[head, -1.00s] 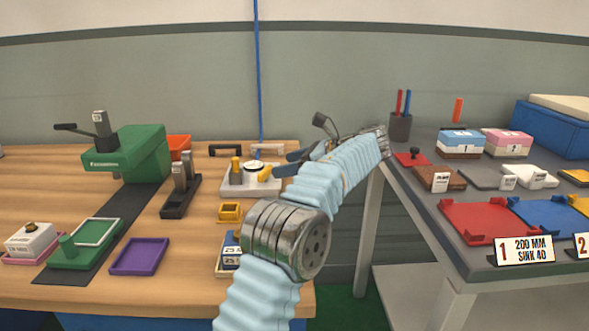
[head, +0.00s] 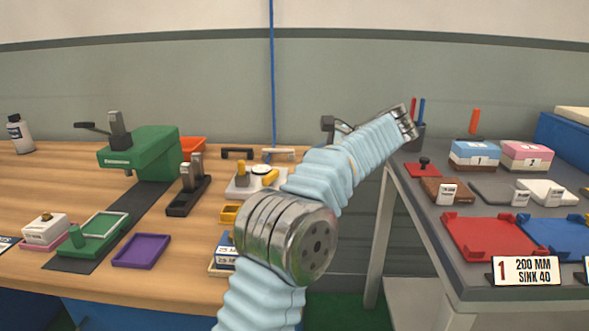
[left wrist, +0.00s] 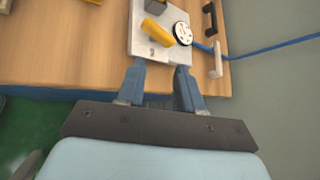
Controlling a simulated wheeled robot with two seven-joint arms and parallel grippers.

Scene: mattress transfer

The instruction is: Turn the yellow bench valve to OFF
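The yellow bench valve handle (head: 270,177) sits on a light plate (head: 240,187) at the right end of the wooden bench, beside a round white dial (head: 262,168). In the left wrist view the yellow handle (left wrist: 157,33) lies slanted next to the dial (left wrist: 182,32). My left gripper (left wrist: 160,68) is open, its two blue-grey fingers apart and empty, at the plate's near edge in that view. I cannot tell whether they touch the plate. In the head view my arm hides the fingers. The dial's markings are too small to read. My right gripper is not in view.
A black handle (head: 237,152) and a pale handle (head: 279,154) stand behind the plate. A yellow tray (head: 230,213) is in front. A green press (head: 150,152) stands left. A grey table (head: 420,225) with red and blue trays is right, across a gap.

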